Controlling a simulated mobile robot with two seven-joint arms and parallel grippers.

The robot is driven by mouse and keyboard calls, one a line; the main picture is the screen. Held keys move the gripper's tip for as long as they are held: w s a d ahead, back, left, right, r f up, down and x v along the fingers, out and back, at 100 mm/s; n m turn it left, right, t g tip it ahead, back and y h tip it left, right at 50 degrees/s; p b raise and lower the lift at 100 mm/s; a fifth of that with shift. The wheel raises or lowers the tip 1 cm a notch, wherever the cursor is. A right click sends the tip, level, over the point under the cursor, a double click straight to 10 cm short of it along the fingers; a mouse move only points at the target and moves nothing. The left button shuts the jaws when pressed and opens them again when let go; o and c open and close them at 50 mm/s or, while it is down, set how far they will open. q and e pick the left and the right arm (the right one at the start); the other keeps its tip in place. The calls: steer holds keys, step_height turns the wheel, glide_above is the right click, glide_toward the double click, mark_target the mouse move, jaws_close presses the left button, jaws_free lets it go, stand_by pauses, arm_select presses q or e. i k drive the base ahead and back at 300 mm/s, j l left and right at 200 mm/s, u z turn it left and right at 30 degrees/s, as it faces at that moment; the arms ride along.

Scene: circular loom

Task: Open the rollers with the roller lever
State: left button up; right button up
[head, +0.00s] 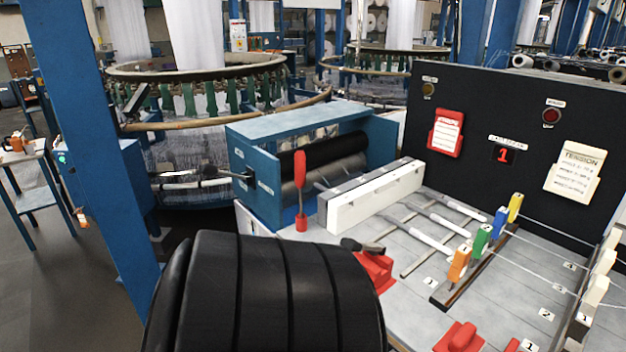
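A blue roller housing (262,133) stands left of the middle, with a dark upper roller (335,152) and a greyer lower roller (337,180) in its open front. The two rollers look close together; I cannot tell whether they touch.
A white block (375,198) lies right of the housing on the grey worktop (500,275). Several coloured numbered clips (459,263) and red holders (372,271) stand there. A black panel (465,90) rises behind. A blue post (75,100) stands left.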

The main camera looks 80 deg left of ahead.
mark_target(209, 170)
steer(key=u, duration=1.5)
steer(key=k, duration=0.05)
